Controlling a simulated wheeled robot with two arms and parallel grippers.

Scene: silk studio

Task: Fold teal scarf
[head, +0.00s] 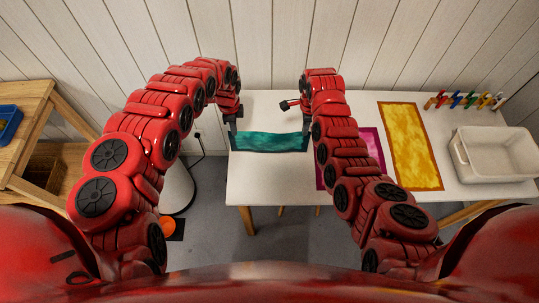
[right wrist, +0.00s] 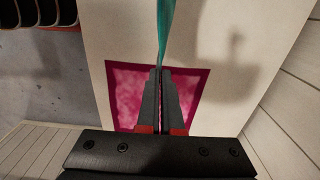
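The teal scarf (head: 270,142) stretches between my two grippers over the white table, its upper edge sagging a little. My left gripper (head: 232,123) is at the scarf's upper left corner and appears shut on it. My right gripper (head: 308,122) is at the upper right corner, partly hidden by its arm in the head view. In the right wrist view its fingers (right wrist: 161,72) are closed together on the scarf (right wrist: 165,30), seen nearly edge-on. I cannot tell whether the scarf's lower edge touches the table.
A magenta cloth (right wrist: 135,90) lies on the white table (head: 262,190), partly behind my right arm in the head view. A yellow cloth (head: 408,145) lies to its right. A pale bin (head: 493,172) and several coloured pegs (head: 465,99) stand farther right. Wooden shelves (head: 22,145) are at left.

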